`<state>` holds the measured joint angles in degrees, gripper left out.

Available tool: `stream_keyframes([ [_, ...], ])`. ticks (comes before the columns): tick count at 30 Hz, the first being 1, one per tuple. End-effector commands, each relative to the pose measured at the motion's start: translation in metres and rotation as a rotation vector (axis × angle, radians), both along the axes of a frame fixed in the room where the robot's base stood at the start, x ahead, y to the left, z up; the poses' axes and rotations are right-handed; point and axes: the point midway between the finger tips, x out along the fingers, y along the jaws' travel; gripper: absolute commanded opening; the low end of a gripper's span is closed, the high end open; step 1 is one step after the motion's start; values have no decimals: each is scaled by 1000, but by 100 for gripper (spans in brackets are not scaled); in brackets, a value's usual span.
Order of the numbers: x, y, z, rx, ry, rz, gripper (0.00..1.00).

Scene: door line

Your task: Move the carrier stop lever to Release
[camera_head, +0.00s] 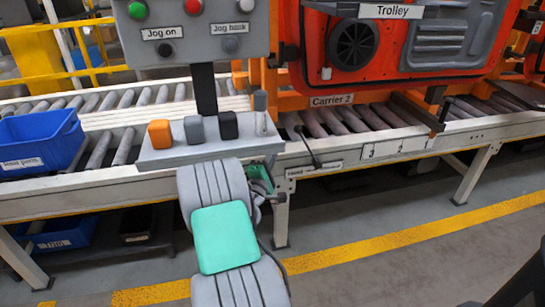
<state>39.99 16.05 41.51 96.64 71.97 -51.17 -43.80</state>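A thin black lever (309,149) with a small dark knob stands tilted at the front rail of the conveyor, its top leaning left. A small white label (300,172), too small to read, sits by its lower end. I take this as the carrier stop lever; no Release marking is legible. My arm rises from the bottom centre, and my gripper (265,188) is partly hidden behind it, left of and below the lever and apart from it in the picture. Its fingers are not clear enough to show whether they are open.
A ledge (210,147) left of the lever holds orange, grey and black blocks and a grey upright handle (260,112). A button box (195,30) stands above. A red trolley door (400,45) is behind. A blue bin (40,143) is at left.

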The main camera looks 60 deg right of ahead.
Motion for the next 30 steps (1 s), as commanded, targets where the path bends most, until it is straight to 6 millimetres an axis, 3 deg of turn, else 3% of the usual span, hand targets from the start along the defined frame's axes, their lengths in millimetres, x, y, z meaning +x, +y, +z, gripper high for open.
stream_keyframes([
  [10,3,3,7,-1,-1,7,0],
  [17,7,15,-30,16,44,10,0],
  [30,3,7,-23,3,-1,-20,0],
])
